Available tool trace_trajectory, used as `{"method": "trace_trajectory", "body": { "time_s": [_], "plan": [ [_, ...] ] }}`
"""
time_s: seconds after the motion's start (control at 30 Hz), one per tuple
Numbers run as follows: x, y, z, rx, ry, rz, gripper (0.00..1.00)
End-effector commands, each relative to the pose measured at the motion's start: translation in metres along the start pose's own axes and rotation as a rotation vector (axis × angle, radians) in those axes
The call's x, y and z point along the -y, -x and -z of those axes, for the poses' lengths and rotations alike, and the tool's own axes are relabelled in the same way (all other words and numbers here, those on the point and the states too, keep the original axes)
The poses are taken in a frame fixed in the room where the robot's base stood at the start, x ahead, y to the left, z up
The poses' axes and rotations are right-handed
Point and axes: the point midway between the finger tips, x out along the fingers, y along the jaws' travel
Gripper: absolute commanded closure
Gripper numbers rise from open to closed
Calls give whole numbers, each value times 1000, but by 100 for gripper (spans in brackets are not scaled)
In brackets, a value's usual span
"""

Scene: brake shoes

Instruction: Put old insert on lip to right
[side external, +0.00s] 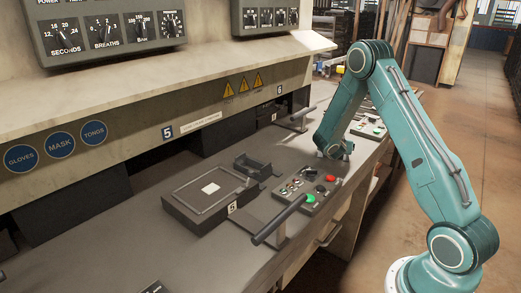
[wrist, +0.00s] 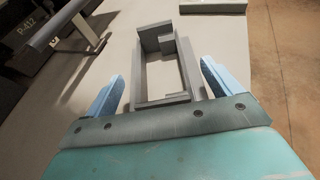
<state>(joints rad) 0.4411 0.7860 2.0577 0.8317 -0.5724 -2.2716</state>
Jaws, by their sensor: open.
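A grey, open rectangular frame with a taller block at its far end (wrist: 142,72) lies on the pale worktop in the wrist view. It looks like an insert, but I cannot tell whether it is the old one. My gripper (wrist: 162,72) is open, with one blue finger on either side of the frame's near end; contact is not clear. In the side view my gripper (side external: 335,150) is low over the worktop's front part, to the right of the press parts, and its fingers are hard to make out. The frame is not distinguishable there.
A dark square plate (side external: 182,200) with a white square on it sits left of a dark open bracket (side external: 252,168). A button panel (side external: 308,190) and bar handles (side external: 278,222) stand near the front edge. Brown floor (wrist: 285,60) lies beyond the worktop's right edge.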

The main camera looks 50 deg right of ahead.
Motion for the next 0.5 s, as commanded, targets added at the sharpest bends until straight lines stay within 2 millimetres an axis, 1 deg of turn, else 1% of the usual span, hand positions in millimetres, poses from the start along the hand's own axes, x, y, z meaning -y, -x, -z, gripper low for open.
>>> {"method": "trace_trajectory", "body": {
  "time_s": [0.03,0.2,0.5],
  "plan": [
    [1,-6,0,0,-2,2,10],
    [1,-20,0,0,-2,2,10],
    [0,-23,0,1,-1,0,10]
  ]
}}
